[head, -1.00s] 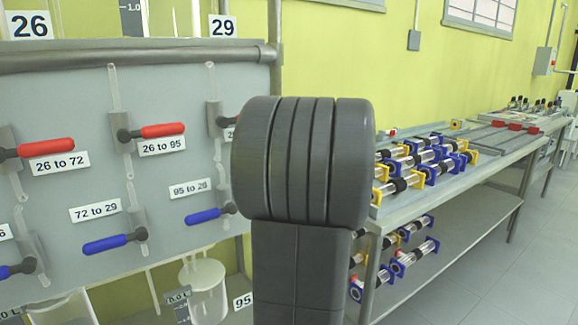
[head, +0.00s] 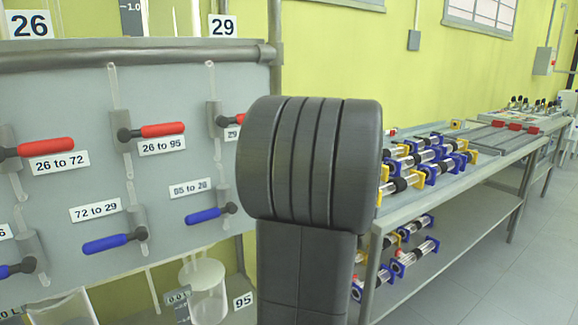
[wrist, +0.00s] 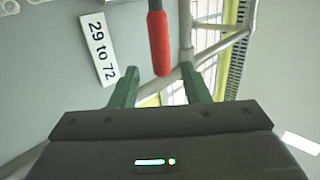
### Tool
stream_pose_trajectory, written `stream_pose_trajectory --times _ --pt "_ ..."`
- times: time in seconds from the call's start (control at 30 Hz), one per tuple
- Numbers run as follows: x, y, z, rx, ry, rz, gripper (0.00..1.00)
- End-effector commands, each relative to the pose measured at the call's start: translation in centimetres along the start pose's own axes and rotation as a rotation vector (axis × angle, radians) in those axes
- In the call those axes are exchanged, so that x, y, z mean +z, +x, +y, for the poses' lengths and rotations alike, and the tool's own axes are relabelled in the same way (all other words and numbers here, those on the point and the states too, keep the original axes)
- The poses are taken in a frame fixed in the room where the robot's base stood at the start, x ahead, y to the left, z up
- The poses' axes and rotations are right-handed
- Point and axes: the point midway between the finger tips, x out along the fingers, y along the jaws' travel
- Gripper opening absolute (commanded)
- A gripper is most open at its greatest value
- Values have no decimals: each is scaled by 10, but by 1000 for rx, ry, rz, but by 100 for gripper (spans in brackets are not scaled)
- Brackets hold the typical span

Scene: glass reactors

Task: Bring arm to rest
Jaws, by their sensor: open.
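My gripper (wrist: 160,88) shows in the wrist view with its two green fingers apart and nothing between them. A red valve handle (wrist: 159,42) hangs beyond the fingertips, beside a label reading "29 to 72" (wrist: 99,48) on the grey panel. I cannot tell how far the handle is from the fingers. In the head view a dark grey link of my own arm fills the middle, and my gripper is not visible there.
A grey panel (head: 70,95) with red and blue valve handles stands at the left. Glass vessels (head: 205,285) sit below it. At the right a metal bench (head: 440,200) carries several blue and yellow framed glass parts. The floor (head: 480,285) at the lower right is clear.

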Motion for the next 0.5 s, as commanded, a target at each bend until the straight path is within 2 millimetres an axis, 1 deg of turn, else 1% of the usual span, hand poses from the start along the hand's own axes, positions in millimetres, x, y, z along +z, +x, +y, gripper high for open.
stream_pose_trajectory --times 0.03,0.4,0.43,0.5 --pt "-1 -11 1 2 0 5 42" --pt "-1 -85 1 2 1 6 42" --pt "1 -74 -1 -2 0 -2 42" --pt "2 -57 -1 -3 1 -6 42"
